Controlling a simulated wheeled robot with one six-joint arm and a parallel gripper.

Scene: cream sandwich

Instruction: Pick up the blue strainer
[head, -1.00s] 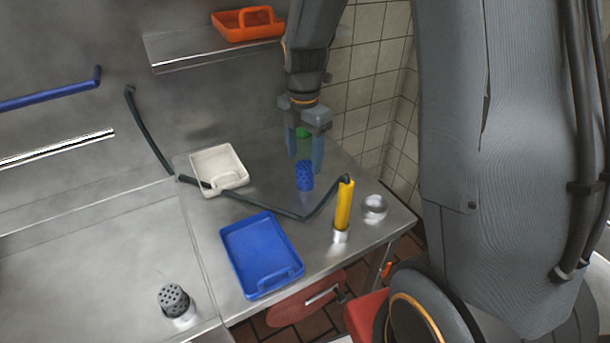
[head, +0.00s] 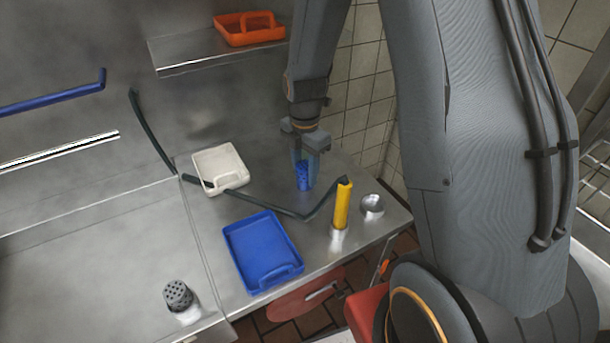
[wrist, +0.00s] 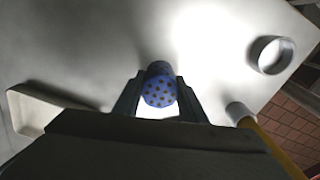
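The blue strainer (head: 304,178) is a small blue cylinder with dark holes, upright on the steel counter behind the yellow-handled item. In the wrist view the strainer (wrist: 159,90) shows its dotted end between the fingers. My gripper (head: 305,176) points down over it, with one finger on each side. In the wrist view my gripper (wrist: 160,85) has its fingers apart, close to the strainer's sides. Whether they touch it I cannot tell. Part of the strainer is hidden by the fingers in the head view.
A yellow-handled item (head: 342,205) and a metal ring-like cup (head: 372,206) stand to the right. A white tray (head: 213,158) lies left, a blue tray (head: 235,262) in front. A dark bent pipe (head: 260,204) crosses between. A grey perforated shaker (head: 178,296) stands front left.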

